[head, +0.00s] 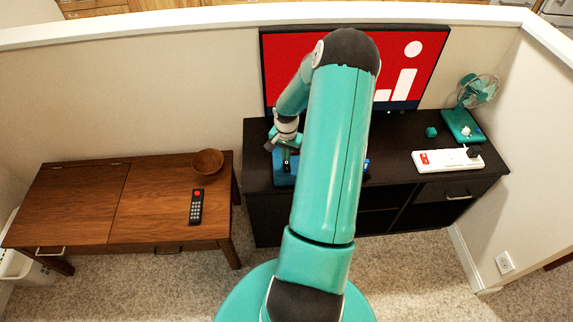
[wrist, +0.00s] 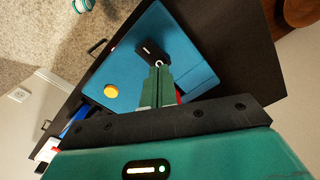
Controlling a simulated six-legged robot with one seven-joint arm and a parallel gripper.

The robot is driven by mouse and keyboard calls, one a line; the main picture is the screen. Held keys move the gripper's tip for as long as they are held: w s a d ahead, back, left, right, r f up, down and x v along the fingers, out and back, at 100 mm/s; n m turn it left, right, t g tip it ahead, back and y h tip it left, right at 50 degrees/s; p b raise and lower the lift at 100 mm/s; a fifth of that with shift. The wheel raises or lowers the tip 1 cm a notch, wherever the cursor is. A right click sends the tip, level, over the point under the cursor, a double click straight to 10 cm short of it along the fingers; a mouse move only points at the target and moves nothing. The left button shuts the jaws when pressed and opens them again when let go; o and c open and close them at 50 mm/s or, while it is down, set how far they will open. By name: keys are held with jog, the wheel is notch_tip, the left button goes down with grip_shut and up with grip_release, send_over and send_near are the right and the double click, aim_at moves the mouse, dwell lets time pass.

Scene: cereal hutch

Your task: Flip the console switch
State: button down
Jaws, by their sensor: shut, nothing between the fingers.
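The console (wrist: 190,50) is a flat blue box with a black switch (wrist: 150,48) and a round yellow button (wrist: 111,91) on its top. In the head view the console (head: 279,170) sits on the left part of the dark cabinet, largely hidden by my arm. My gripper (wrist: 158,68) is shut and empty, its green fingertips right by the switch's pale lever. I cannot tell whether they touch it. In the head view my gripper (head: 287,150) is over the console.
The dark cabinet (head: 400,190) also carries a TV (head: 415,75), a teal fan (head: 465,120) and a white power strip (head: 440,160) with a red switch. On the left, a wooden table (head: 140,200) holds a bowl (head: 208,161) and a remote (head: 196,206). Carpet lies in front.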

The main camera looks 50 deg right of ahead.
jog(key=shift+f, duration=0.85)
dwell(0.4)
jog(key=shift+r, duration=3.55)
